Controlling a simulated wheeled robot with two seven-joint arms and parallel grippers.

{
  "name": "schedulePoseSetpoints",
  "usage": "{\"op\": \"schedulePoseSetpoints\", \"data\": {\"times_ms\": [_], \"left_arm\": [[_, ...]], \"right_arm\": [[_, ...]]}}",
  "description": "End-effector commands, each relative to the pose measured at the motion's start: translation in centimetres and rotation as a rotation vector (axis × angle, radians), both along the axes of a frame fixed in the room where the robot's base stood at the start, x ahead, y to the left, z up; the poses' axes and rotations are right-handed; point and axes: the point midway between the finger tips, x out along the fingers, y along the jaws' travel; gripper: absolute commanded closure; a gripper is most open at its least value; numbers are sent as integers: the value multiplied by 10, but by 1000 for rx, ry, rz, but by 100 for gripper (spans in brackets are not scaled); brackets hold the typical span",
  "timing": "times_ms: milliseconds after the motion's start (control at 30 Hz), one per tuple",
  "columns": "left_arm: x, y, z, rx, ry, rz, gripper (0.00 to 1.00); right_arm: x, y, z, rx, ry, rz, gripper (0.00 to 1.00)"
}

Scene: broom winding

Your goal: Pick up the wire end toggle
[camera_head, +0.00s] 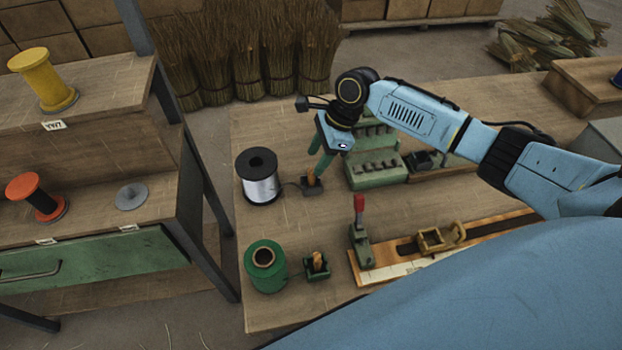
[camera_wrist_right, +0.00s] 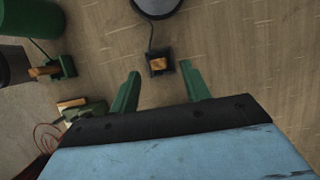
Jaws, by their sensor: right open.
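A small wooden wire end toggle (camera_head: 311,175) stands in a dark holder (camera_head: 312,187) beside the silver wire spool (camera_head: 261,185). It also shows in the right wrist view (camera_wrist_right: 158,63), with a dark wire running from its holder to the spool. A second wooden toggle (camera_head: 318,261) sits in a green holder beside the green spool (camera_head: 265,268). My right gripper (camera_head: 319,172) is open, with its green fingers pointing down at the toggle in the dark holder. In the right wrist view the fingertips (camera_wrist_right: 159,74) lie either side of that toggle; whether they are level with it is unclear. My left gripper is not in view.
A green stepped rack (camera_head: 374,178) stands close to the right gripper. A red-handled clamp (camera_head: 360,235) and a wooden rail (camera_head: 405,262) lie nearer. A shelf unit (camera_head: 150,215) with yellow and orange spools is at left. Bench space between the two holders is clear.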

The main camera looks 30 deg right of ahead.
Motion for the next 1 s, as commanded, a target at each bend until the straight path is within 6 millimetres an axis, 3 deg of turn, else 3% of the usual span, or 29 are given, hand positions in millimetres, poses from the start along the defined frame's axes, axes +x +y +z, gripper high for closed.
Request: {"op": "schedulePoseSetpoints", "data": {"times_ms": [167,433,767,1000], "left_arm": [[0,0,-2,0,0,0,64],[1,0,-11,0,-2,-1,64],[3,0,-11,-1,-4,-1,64],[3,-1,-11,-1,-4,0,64]], "right_arm": [[0,4,-12,-1,1,1,53],[0,16,-49,0,0,1,53],[1,18,-55,-1,-1,1,53],[1,18,-55,-1,-1,1,84]]}}
